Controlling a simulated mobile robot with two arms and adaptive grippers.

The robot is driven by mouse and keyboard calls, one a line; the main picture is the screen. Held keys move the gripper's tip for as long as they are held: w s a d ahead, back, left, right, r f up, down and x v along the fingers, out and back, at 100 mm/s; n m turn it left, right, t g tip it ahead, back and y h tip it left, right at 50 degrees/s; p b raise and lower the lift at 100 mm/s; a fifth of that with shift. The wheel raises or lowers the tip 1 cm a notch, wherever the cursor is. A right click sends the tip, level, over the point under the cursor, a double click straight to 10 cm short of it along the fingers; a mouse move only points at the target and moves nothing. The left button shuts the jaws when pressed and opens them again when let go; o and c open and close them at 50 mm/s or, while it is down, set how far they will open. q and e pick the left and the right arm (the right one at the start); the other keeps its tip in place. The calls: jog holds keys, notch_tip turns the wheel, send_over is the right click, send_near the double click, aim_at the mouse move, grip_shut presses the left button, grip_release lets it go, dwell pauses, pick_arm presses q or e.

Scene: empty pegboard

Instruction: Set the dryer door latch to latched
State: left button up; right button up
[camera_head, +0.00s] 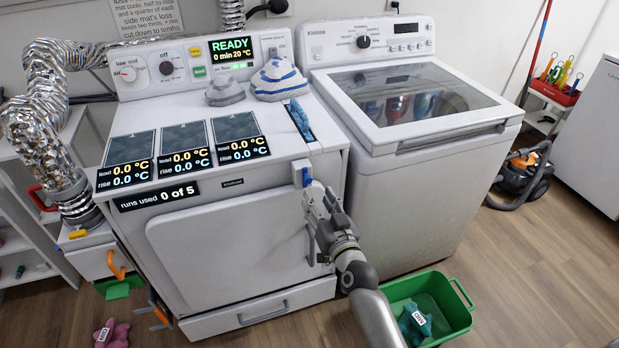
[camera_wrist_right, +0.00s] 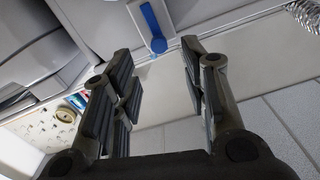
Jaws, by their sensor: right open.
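The dryer (camera_head: 225,235) stands at the left in the head view, with its pale door (camera_head: 230,245) shut against the front. The door latch (camera_head: 306,176) is a small blue lever on a white plate at the door's upper right corner. In the right wrist view the blue latch (camera_wrist_right: 152,28) lies just beyond the fingertips, roughly between them, with its round end toward me. My right gripper (camera_head: 322,196) is open and empty, just below and in front of the latch, and its fingers (camera_wrist_right: 160,60) appear apart from it. My left gripper is not in view.
A washer (camera_head: 420,200) stands to the right of the dryer. A green basket (camera_head: 455,325) with a teal item sits on the floor near my right arm. Three dark mats (camera_head: 185,140) and two cloth piles (camera_head: 278,80) lie on the dryer top.

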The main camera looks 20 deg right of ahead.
aim_at(309, 182)
jog(key=w, duration=0.9)
jog(key=shift+a, duration=0.1)
grip_shut()
jog(key=shift+f, duration=0.1)
